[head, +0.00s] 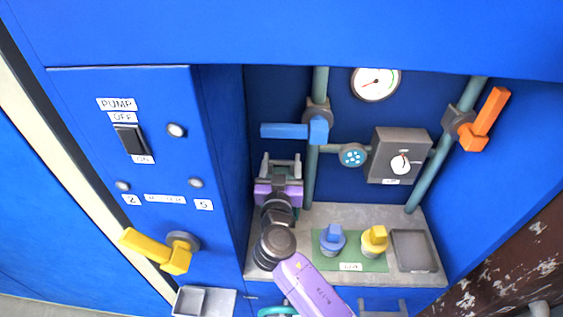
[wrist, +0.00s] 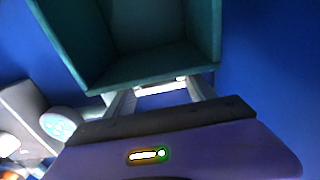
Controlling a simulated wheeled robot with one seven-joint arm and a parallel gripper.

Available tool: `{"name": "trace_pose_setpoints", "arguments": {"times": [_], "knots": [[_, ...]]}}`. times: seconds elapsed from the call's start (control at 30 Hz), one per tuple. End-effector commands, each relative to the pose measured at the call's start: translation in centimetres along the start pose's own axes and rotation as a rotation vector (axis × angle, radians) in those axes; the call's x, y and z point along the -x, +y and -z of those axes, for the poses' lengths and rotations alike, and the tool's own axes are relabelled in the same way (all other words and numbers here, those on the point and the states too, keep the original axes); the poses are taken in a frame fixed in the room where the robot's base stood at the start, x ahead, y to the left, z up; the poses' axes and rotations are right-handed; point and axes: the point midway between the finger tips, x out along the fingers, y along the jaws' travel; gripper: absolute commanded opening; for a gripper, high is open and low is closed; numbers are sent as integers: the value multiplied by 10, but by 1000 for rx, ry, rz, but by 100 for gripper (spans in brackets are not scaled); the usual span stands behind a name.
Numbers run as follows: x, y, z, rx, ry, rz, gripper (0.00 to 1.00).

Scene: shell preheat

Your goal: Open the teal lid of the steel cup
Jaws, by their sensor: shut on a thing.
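My gripper (head: 280,165) is in the left part of the recess, close to the back wall, with its fingertips pointing up in the head view. In the wrist view its fingers (wrist: 162,92) are closed on a pale bar at the near edge of a hollow, teal, box-like piece (wrist: 150,66). This piece looks like the teal lid, tipped so that its open inside faces the camera. I cannot make out the steel cup in either view.
A blue lever (head: 290,130) on a pipe is close above right of my gripper. A grey box (head: 388,148) with a dial is farther right. Blue and yellow knobs (head: 352,264) stand on a green plate on the shelf. A yellow handle (head: 160,252) projects from the left panel.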

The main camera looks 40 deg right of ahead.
Motion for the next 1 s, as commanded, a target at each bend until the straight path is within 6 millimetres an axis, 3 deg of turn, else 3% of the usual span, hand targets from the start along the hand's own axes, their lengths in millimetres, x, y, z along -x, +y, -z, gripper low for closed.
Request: {"name": "trace_pose_setpoints", "arguments": {"times": [1.0], "knots": [[40, -2, 1, 1, 239, 6, 0]]}}
